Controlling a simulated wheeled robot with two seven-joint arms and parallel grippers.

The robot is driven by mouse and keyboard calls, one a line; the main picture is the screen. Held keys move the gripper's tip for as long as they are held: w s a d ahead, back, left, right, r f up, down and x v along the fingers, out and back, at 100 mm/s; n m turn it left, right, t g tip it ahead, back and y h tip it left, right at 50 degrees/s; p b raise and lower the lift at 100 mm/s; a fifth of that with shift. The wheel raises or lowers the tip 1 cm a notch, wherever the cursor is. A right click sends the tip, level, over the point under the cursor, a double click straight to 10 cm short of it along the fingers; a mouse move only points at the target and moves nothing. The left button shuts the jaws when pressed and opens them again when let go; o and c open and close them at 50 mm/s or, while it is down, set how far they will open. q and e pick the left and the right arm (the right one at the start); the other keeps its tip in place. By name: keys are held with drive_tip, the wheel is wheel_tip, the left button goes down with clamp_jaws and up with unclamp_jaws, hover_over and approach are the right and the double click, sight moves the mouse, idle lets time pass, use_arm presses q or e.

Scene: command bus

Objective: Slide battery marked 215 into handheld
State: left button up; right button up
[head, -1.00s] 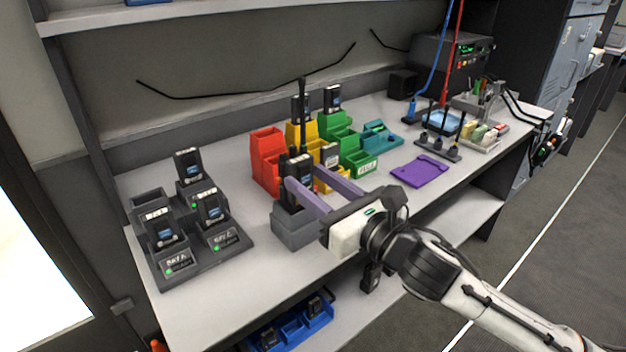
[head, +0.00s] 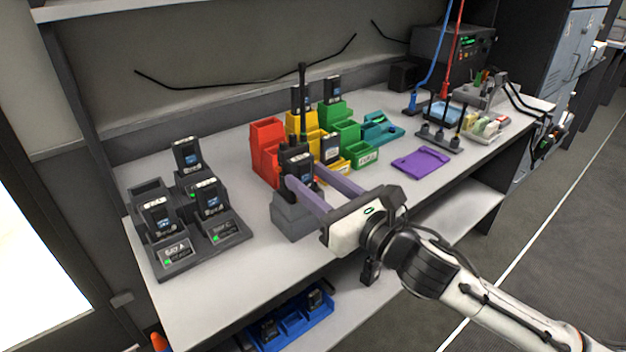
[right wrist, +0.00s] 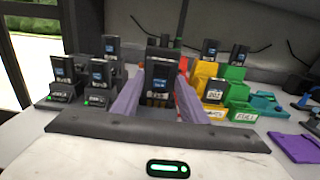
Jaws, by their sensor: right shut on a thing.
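The handheld (head: 294,160), a black radio with a tall antenna, stands upright in a grey block holder (head: 287,219) near the table's front edge. My right gripper (head: 308,188) reaches it from the right, with its two lilac fingers level with the radio's body. In the right wrist view the gripper (right wrist: 158,92) is shut on a black battery (right wrist: 160,72) with a blue label. The battery is upright against the handheld, and gold contacts show below it. Its number is too small to read, and how deep it sits cannot be told. My left gripper is not in view.
A dark charger (head: 205,258) with several batteries stands at left. Red (head: 266,150), yellow and green (head: 366,159) bins, some holding batteries, stand close behind the handheld. A purple mat (head: 420,162) lies to the right. The table front between charger and holder is clear.

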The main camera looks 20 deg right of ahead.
drive_tip(key=shift+f, duration=0.25)
drive_tip(key=o, duration=1)
drive_tip(key=shift+o, duration=0.9)
drive_tip(key=b+v, duration=0.1)
drive_tip(key=v, duration=0.9)
drive_tip(key=shift+s, duration=0.15)
